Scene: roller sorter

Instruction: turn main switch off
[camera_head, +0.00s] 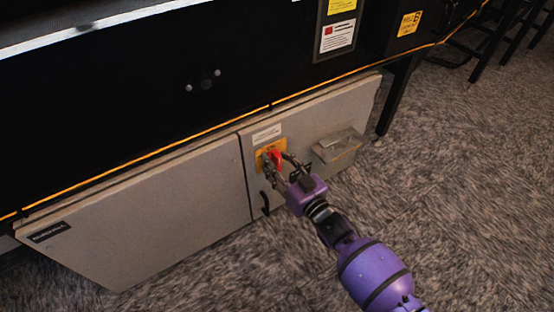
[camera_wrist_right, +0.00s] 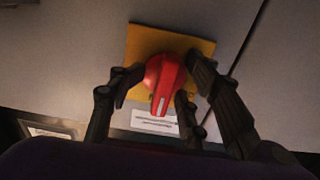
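The main switch is a red rotary knob (camera_head: 276,158) on a yellow square plate (camera_head: 262,160), on the front of a grey cabinet. It also shows in the right wrist view, the red knob (camera_wrist_right: 165,80) in front of the yellow plate (camera_wrist_right: 150,42). My right gripper (camera_head: 277,163) is at the knob, its dark fingers spread to either side of it. In the wrist view the right gripper's fingers (camera_wrist_right: 158,90) stand apart, with gaps visible beside the knob. Whether any finger touches it is unclear. My left gripper is not in view.
The grey cabinet (camera_head: 150,205) hangs under a black machine body (camera_head: 120,100) with a yellow edge line. A small grey box (camera_head: 338,146) protrudes right of the switch. A dark handle (camera_head: 265,202) is below it. Carpeted floor (camera_head: 470,190) at the right is clear.

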